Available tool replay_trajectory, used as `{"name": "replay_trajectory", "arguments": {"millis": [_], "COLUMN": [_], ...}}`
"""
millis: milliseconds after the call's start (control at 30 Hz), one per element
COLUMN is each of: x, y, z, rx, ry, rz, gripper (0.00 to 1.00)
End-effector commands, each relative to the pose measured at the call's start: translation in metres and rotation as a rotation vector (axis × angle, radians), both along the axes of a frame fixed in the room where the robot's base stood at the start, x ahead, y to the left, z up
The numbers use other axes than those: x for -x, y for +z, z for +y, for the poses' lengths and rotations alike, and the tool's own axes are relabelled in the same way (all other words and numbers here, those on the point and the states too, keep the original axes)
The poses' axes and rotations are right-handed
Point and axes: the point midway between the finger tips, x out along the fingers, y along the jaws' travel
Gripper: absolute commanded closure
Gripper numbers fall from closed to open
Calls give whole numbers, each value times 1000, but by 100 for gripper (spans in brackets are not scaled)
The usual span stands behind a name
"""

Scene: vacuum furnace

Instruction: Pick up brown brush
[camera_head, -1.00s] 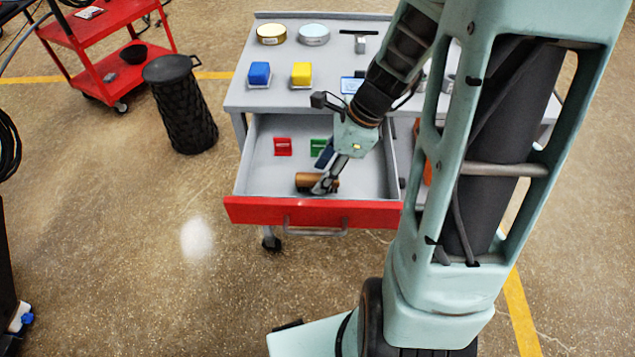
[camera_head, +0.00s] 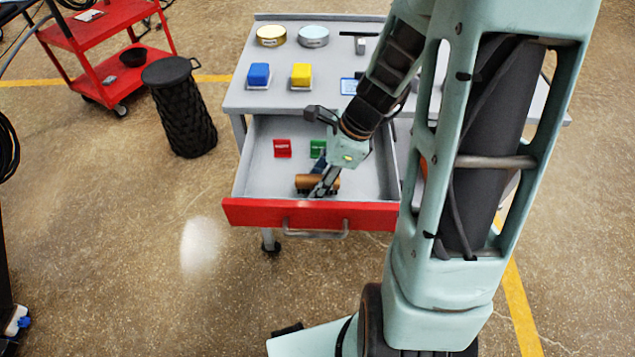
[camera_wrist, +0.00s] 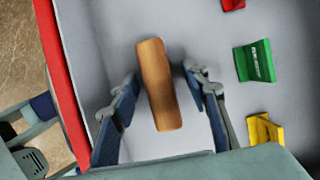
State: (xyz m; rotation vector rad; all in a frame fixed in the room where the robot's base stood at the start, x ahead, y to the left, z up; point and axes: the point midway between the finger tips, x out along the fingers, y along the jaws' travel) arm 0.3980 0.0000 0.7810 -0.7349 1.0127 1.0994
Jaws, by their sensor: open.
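The brown brush (camera_head: 306,181) lies in the open drawer, near its red front. In the wrist view the brown brush (camera_wrist: 158,84) shows as a long rounded brown block, slightly tilted. My gripper (camera_head: 318,192) reaches down into the drawer at the brush. In the wrist view my gripper (camera_wrist: 160,88) is open, with one finger on each side of the brush. A gap shows between each finger and the brush. In the head view the fingers hide part of the brush.
The grey drawer with a red front (camera_head: 262,214) also holds a red holder (camera_head: 282,148), a green holder (camera_head: 318,148) and a yellow holder (camera_wrist: 265,133). The drawer's left side is clear.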

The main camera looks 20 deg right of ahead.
Motion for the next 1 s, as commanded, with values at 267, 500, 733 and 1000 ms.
{"name": "replay_trajectory", "arguments": {"millis": [267, 500, 733, 1000], "x": [0, 0, 0, 0], "y": [0, 0, 0, 4], "z": [0, 0, 0, 0], "rx": [0, 0, 0, 1], "ry": [1, 1, 1, 1], "rz": [0, 0, 0, -2], "gripper": [59, 86, 100, 100]}}
